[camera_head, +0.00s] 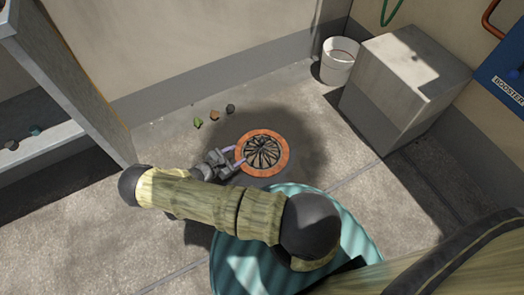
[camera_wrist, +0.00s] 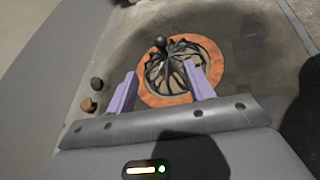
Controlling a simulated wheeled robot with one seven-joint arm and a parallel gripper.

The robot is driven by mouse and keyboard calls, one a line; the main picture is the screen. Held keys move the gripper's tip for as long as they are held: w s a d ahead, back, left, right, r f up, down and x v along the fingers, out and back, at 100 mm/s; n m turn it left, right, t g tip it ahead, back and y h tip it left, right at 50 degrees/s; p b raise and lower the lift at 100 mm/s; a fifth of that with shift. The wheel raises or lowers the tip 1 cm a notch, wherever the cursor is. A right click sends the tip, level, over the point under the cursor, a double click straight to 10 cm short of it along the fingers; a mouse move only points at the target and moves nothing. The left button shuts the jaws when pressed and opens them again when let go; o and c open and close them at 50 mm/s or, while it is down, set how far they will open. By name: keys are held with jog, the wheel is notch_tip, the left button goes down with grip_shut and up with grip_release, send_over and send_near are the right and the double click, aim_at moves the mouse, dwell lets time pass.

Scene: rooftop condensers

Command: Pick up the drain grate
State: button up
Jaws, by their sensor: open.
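The drain grate (camera_head: 263,153) is a dark, ribbed, domed piece sitting inside an orange-red ring (camera_head: 283,161) on the floor. In the wrist view the grate (camera_wrist: 170,68) shows a round dark knob on top, and the orange ring (camera_wrist: 216,56) surrounds it. My gripper (camera_head: 235,157) is at the left edge of the ring in the head view. In the wrist view my gripper (camera_wrist: 160,82) has its two lilac fingers apart, with the grate showing between and beyond them. Whether a finger touches the ring or grate I cannot tell.
Several small bits, including a green leaf (camera_head: 198,123) and a dark stone (camera_head: 230,108), lie behind the ring. A white bucket (camera_head: 338,65) and a pale block (camera_head: 405,85) stand at the back right. A grey shelf (camera_head: 45,145) stands at left. Floor right of the ring is clear.

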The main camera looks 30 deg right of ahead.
jog(key=b, duration=0.5)
send_near(262, 141)
jog(key=x, duration=0.2)
jog(key=f+x, duration=0.1)
jog(key=x, duration=0.2)
jog(key=shift+a+r, duration=0.1)
jog(key=shift+a, duration=0.15)
jog(key=shift+w+d, duration=0.25)
jog(key=shift+d, duration=0.1)
jog(key=shift+w+d+f+b, duration=0.1)
jog(key=shift+d+f+b, duration=0.2)
jog(key=shift+b, duration=0.15)
jog(key=b+x, duration=0.3)
jog(key=x, duration=0.1)
jog(key=shift+w+d+f, duration=0.1)
jog(key=shift+f, duration=0.15)
jog(key=shift+r, duration=0.1)
grip_shut()
